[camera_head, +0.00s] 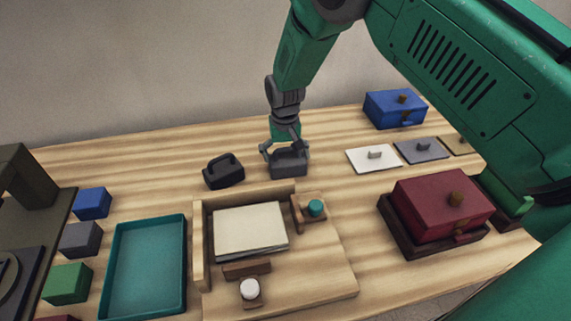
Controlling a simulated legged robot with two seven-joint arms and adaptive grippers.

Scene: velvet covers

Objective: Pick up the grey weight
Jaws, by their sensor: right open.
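The grey weight (290,167) is a block standing upright on the wooden table, behind the box of pale sheets. My right gripper (284,150) comes down from above and is open at the top of the grey weight, with its fingers around the handle area. The handle is largely hidden by the fingers, and I cannot tell whether they touch it. A darker, near-black weight (223,174) with a raised handle stands just to the left. My left gripper is not in view.
A wooden holder (330,270) with pale sheets (250,230) lies in front. A teal tray (146,265) and small coloured blocks are left.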

